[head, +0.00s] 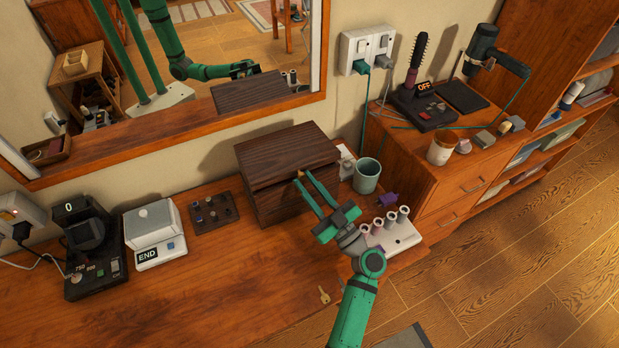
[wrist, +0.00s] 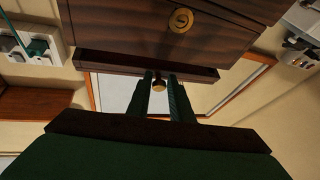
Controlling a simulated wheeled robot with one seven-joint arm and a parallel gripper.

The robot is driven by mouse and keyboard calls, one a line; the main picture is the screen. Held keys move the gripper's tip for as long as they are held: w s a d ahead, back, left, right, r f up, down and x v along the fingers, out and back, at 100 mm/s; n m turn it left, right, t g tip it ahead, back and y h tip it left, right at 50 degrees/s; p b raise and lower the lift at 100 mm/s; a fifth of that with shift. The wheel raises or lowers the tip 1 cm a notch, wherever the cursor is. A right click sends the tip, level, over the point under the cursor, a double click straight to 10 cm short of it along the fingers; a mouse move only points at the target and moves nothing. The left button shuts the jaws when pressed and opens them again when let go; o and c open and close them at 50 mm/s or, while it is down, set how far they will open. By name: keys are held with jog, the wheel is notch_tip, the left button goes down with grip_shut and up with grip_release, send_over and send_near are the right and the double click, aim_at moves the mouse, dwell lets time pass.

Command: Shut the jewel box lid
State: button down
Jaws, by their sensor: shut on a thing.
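The jewel box (head: 277,202) is a dark wooden box on the dressing table below the mirror. Its lid (head: 285,152) is over the body, with a dark gap along the front, so it looks slightly raised. The wrist view, which appears upside down, shows the body (wrist: 130,25) with a round gold lock plate (wrist: 181,19) and the lid's front edge (wrist: 120,66). My gripper (head: 313,184) reaches to the lid's front. In the wrist view my fingers (wrist: 159,80) are shut on a small gold knob (wrist: 158,86) at the lid edge.
A green cup (head: 367,176) and a white holder with several pegs (head: 392,235) stand right of the box. A dark tray (head: 214,213) and a white device marked END (head: 155,232) stand left. A key (head: 323,295) lies near the front edge. The table's front middle is mostly clear.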

jog(key=shift+w+a+f, duration=0.1)
jog(key=shift+w+f, duration=0.05)
jog(key=shift+f, duration=0.45)
jog(key=c, duration=1.6)
grip_release()
jog(key=s+d, duration=0.4)
jog(key=s, duration=0.1)
jog(key=s+d, duration=0.5)
jog(key=shift+d, duration=0.1)
jog(key=shift+w, duration=0.1)
